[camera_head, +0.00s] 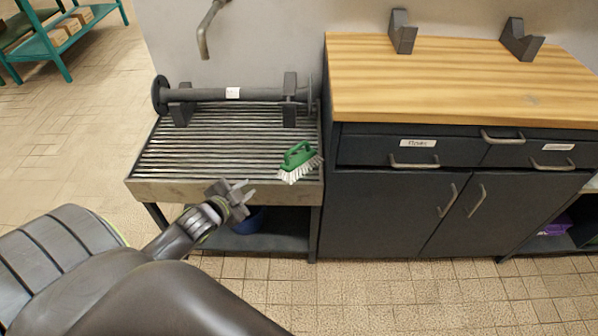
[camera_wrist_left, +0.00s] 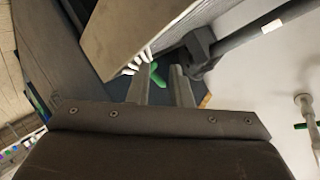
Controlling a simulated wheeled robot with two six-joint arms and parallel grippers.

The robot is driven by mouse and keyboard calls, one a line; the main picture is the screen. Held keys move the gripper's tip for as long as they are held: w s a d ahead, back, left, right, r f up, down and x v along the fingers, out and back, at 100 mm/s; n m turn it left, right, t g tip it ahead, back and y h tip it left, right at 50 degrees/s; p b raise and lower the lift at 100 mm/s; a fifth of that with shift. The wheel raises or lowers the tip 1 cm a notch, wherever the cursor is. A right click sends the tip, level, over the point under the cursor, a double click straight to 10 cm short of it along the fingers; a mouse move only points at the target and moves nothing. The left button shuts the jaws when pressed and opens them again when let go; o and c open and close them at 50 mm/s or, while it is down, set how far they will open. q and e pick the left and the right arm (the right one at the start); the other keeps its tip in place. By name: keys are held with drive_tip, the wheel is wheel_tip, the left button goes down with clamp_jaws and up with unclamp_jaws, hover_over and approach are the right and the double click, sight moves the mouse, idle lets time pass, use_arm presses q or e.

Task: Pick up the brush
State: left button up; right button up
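The brush (camera_head: 298,160) has a green handle and back with white bristles. It lies on the slatted grate (camera_head: 215,150) near its front right corner, with part of it over the front rim. My left gripper (camera_head: 248,191) is open and empty, in front of the grate's front edge, to the left of the brush and nearer to me. In the left wrist view, the brush (camera_wrist_left: 157,74) shows in part beyond and between the two parted fingers (camera_wrist_left: 162,80), its bristles beside the grate's edge. My right gripper is in neither view.
A dark flanged pipe (camera_head: 235,94) rests on supports at the back of the grate, below a wall spout (camera_head: 205,35). A cabinet with a wooden top (camera_head: 450,85) stands close on the right. A blue bucket (camera_head: 249,220) is under the grate. Open floor lies in front.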

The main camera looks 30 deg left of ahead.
use_arm(q)
wheel_tip(320, 180, up, 5)
drive_tip(key=d+m+t+h+b, duration=0.1)
drive_tip(key=d+m, duration=0.1)
drive_tip(key=d, duration=0.1)
drive_tip(key=b, duration=0.3)
approach(291, 151)
drive_tip(key=w+f, duration=0.2)
drive_tip(key=w, duration=0.1)
drive_tip(key=w+a+f, duration=0.1)
drive_tip(key=shift+w+f, duration=0.1)
drive_tip(key=shift+w, duration=0.15)
drive_tip(key=shift+r+b+x, duration=0.15)
drive_tip(key=shift+b+x, duration=0.05)
drive_tip(key=shift+x, duration=1)
drive_tip(key=shift+r+b+x, duration=0.15)
drive_tip(key=shift+b+x, duration=0.05)
drive_tip(key=shift+x, duration=0.95)
drive_tip(key=shift+w+d+f, duration=0.1)
drive_tip(key=shift+w+d, duration=0.1)
drive_tip(key=shift+w, duration=0.5)
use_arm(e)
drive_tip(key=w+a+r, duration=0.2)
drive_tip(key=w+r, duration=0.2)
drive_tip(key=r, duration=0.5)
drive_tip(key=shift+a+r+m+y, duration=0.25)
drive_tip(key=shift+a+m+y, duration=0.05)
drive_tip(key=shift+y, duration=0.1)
use_arm(q)
clamp_jaws()
